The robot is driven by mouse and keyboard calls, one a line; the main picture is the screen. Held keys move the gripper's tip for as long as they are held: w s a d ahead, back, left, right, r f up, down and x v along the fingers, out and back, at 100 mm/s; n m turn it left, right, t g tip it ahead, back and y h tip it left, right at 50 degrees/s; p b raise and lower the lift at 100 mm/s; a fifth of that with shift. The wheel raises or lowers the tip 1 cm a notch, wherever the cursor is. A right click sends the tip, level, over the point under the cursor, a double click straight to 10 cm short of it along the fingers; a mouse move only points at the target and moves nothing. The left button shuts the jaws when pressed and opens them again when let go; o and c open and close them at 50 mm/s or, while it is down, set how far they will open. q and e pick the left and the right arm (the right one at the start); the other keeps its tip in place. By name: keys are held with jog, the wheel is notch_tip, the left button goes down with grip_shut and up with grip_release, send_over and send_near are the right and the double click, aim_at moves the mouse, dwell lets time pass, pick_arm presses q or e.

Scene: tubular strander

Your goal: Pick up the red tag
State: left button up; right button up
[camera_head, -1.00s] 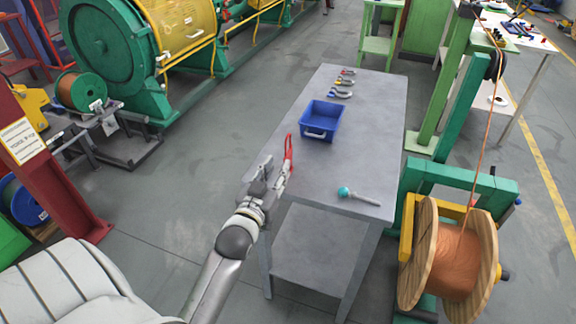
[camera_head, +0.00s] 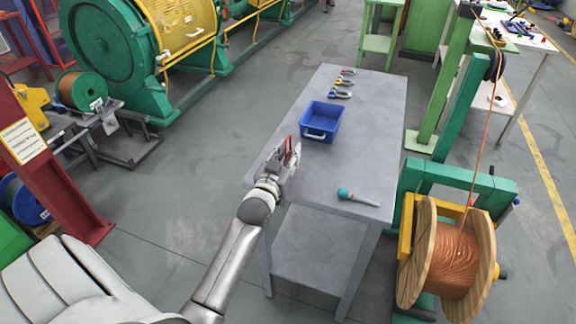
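The red tag (camera_head: 289,145) is at the left edge of the grey table, partly hidden by my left gripper. My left gripper (camera_head: 284,157) is at the tag, with its fingers apart and the red showing between them. I cannot tell whether either finger touches it. My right gripper is not in view.
A blue bin (camera_head: 323,120) stands on the grey table (camera_head: 376,120) just beyond the tag. Several pliers (camera_head: 341,94) lie at the far end. A teal-handled tool (camera_head: 357,197) lies near the front. A copper wire spool (camera_head: 453,262) stands right of the table.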

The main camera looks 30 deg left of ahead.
pick_arm(q)
jog(key=shift+c, duration=0.3)
grip_shut()
jog(key=shift+r, duration=0.1)
